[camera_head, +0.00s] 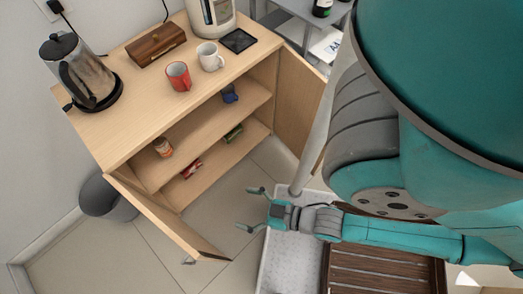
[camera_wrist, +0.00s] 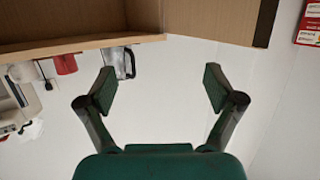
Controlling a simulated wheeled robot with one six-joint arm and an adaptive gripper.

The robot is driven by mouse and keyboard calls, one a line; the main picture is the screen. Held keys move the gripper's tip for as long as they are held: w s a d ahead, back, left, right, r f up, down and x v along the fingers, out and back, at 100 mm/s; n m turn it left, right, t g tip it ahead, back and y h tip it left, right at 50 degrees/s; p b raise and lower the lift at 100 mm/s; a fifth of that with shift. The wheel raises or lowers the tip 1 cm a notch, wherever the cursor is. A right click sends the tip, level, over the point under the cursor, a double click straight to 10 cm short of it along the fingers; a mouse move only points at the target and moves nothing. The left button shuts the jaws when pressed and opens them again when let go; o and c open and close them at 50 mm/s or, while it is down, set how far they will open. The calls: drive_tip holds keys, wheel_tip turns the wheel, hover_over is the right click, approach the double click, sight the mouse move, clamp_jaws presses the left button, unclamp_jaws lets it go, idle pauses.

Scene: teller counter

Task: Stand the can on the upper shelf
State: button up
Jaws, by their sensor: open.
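The open cabinet (camera_head: 135,125) has an upper shelf (camera_head: 195,122) and a lower shelf (camera_head: 212,155). A small can-like container (camera_head: 163,147) with a reddish-brown label stands upright on the upper shelf at the left. On the lower shelf lie a red item (camera_head: 192,168) and a green item (camera_head: 233,132), both on their sides; they are too small to tell which is a can. My gripper (camera_head: 248,209) is open and empty in front of the cabinet, apart from everything. In the wrist view its fingers (camera_wrist: 160,89) are spread with nothing between them.
Both cabinet doors stand open, the left door (camera_head: 165,215) and the right door (camera_head: 296,105) flanking the opening. A blue mug (camera_head: 229,94) sits on the upper shelf. A kettle (camera_head: 85,75), wooden box (camera_head: 155,44), red mug (camera_head: 178,76) and white mug (camera_head: 210,57) stand on top.

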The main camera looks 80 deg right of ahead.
drive_tip(key=s+a+r+y, duration=0.1)
drive_tip(key=s+r, duration=0.3)
drive_tip(key=r, duration=0.6)
drive_tip(key=shift+s+a+n, duration=0.15)
drive_tip(key=shift+s+n, duration=0.1)
drive_tip(key=shift+n, duration=0.15)
